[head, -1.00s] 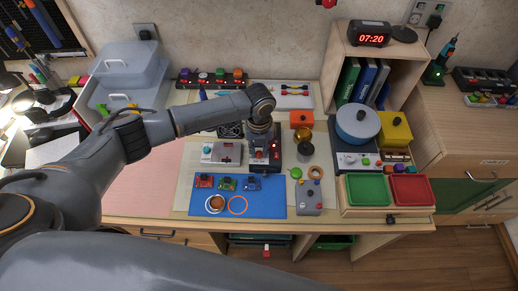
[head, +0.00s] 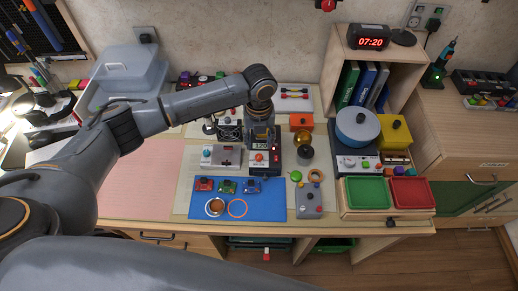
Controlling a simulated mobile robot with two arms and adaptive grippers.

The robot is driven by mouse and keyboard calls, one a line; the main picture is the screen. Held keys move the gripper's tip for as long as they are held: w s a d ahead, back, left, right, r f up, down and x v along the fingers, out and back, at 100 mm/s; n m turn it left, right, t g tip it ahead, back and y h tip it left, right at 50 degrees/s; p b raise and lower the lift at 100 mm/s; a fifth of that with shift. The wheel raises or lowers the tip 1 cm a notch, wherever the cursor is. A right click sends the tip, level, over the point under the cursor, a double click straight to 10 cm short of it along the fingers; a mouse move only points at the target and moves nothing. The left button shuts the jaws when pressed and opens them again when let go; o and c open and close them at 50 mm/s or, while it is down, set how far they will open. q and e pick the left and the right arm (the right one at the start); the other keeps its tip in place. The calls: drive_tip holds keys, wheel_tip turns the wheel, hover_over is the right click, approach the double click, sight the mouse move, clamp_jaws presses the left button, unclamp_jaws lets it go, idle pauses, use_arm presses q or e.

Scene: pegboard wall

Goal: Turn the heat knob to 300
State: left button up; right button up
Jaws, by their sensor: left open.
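A dark station box (head: 272,168) stands on the workbench behind the blue mat. Its front carries a small display (head: 261,146) that seems to read 120, with an orange-red knob (head: 259,157) just below it. I take this to be the heat knob; its pointer is too small to read. My left gripper (head: 262,130) is above and behind the display, pointing down. It is open and apart from the knob. The arm and gripper hide the rear of the box. My right gripper is not in view.
A grey-white box (head: 221,156) stands close on the left. The blue mat (head: 265,206) with small boards lies in front. A dark round-topped item (head: 305,152) and an orange box (head: 301,121) are close on the right. A blue pot (head: 357,123) stands farther right.

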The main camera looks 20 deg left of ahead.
use_arm(q)
wheel_tip(320, 180, up, 5)
drive_tip(key=shift+r, duration=0.2)
drive_tip(key=shift+s, duration=0.1)
idle(0.4)
